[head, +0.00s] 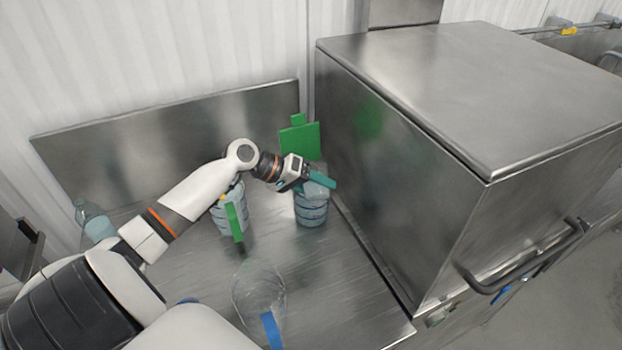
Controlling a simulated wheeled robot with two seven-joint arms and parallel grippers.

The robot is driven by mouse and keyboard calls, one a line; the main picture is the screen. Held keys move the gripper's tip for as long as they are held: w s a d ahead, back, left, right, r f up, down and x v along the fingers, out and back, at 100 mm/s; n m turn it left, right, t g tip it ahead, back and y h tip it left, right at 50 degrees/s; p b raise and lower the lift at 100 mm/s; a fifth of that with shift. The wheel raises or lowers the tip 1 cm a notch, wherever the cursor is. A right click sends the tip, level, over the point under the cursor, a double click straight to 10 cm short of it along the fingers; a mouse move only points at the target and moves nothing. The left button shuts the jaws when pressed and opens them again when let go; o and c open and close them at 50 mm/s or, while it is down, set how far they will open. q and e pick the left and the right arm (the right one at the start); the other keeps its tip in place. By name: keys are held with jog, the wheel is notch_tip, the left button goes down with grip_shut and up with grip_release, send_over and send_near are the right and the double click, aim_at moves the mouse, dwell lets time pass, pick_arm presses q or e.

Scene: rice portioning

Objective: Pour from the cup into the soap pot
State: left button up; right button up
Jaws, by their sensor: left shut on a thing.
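My left gripper (303,178) reaches across the steel counter from the left and is shut on a small, clear cup (317,188), largely hidden by the gripper. A teal strip (322,180) shows at the gripper's fingers. The cup is just above or at the mouth of a clear, ribbed pot (311,211) with a bluish tint, likely the soap pot. I cannot tell whether they touch or whether anything is flowing. My right gripper is not in view.
A second clear pot (230,217) with a green strip stands left of the gripper. A large clear container (258,290) with a blue strip stands nearer. A bottle (97,222) is at far left. A green board (300,141) stands behind. A big steel box (400,170) blocks the right.

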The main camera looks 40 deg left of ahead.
pick_arm(q)
jog(key=shift+w+r+n+g+h, duration=0.1)
jog(key=shift+r+n+g+h, duration=0.3)
jog(key=shift+r+n+h, duration=0.15)
dwell(1.0)
jog(key=shift+w+a+r+n+g+h+p, duration=0.35)
jog(key=shift+w+a+n+g+p, duration=0.1)
jog(key=shift+w+a+p, duration=0.15)
dwell(0.8)
jog(key=shift+a+f+n+g+h, duration=0.1)
jog(key=shift+f+n+g+h, duration=0.15)
jog(key=shift+f+n+h, duration=0.2)
dwell(1.1)
